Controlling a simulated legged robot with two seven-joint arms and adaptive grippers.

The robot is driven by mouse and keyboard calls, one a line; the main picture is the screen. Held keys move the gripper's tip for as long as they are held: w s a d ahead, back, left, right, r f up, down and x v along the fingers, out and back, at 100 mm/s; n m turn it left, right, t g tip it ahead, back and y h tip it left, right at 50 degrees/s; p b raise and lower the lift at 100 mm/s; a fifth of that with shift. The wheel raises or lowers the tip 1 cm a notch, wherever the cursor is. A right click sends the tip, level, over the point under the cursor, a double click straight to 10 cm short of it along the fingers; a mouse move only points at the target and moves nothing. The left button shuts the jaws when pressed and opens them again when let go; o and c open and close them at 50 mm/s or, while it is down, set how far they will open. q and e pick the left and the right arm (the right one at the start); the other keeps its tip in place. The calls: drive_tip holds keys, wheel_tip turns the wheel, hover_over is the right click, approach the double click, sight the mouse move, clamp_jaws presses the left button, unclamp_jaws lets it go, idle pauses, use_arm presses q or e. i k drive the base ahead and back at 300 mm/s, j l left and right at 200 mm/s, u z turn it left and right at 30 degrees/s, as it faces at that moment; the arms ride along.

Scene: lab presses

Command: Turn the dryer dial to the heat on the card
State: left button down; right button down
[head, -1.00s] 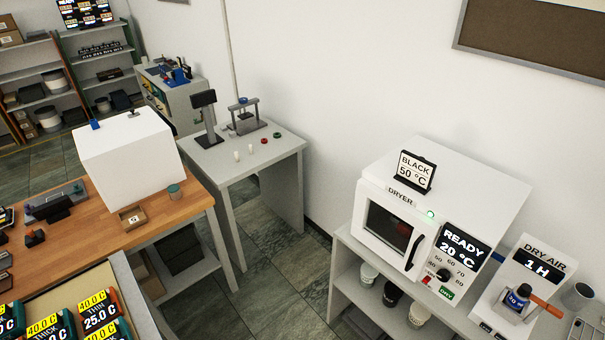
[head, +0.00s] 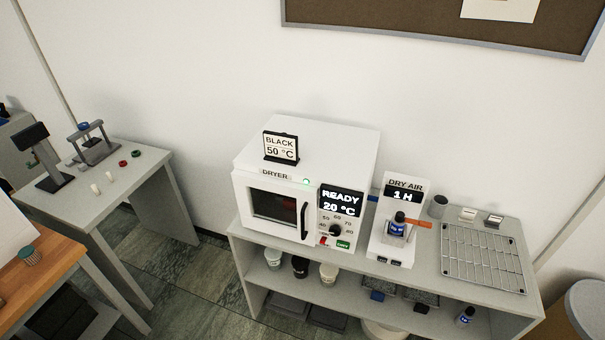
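The white dryer (head: 300,150) stands on a grey bench with its door shut. Its dark dial (head: 335,230) sits on the front panel below the display, ringed by temperature numbers; I cannot tell exactly where it points. The display (head: 341,202) reads READY 20 °C. The card (head: 281,147) on top of the dryer reads BLACK 50 °C. A green light (head: 306,181) glows above the door. A red switch and a green button sit below the dial. Neither of my grippers is in view.
A dry air unit (head: 397,220) reading 1 H, with a small bottle and an orange handle, stands right of the dryer. A wire rack (head: 484,257) lies farther right. Cups stand on the shelf below. A small grey table (head: 150,165) is at left, with floor between.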

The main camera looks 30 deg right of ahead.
sight(335, 231)
drive_tip(key=z, duration=1.35)
